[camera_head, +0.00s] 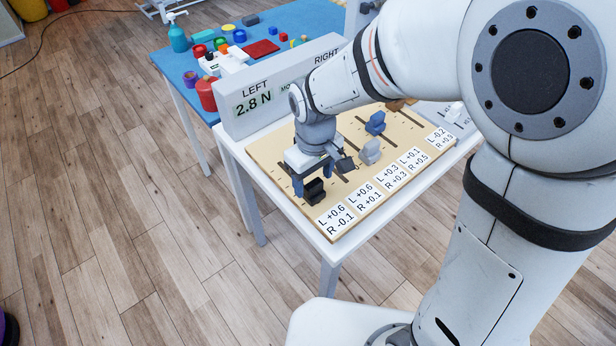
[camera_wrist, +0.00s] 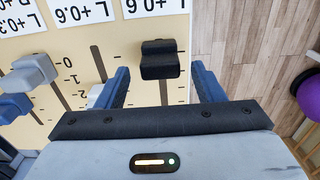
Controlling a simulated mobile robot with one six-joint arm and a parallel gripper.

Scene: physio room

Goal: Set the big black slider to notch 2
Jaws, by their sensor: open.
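The big black slider (camera_head: 315,190) stands on the tan board (camera_head: 266,148), at the board's near left end by the card reading L +0.6, R -0.1. In the wrist view the black slider (camera_wrist: 160,58) is at the card end of its slot, which runs on below it. My gripper (camera_head: 312,184) is over it, fingers pointing down. In the wrist view its two blue fingers (camera_wrist: 160,72) stand apart on either side of the slider, with gaps visible. Marks 0, 1 and 2 show to the left; the slider's exact notch is unclear.
A grey slider (camera_head: 371,151) and a blue slider (camera_head: 375,123) stand farther along the board. A display (camera_head: 253,102) behind reads LEFT 2.8 N; my arm hides its right part. A blue table (camera_head: 296,22) with coloured items stands behind.

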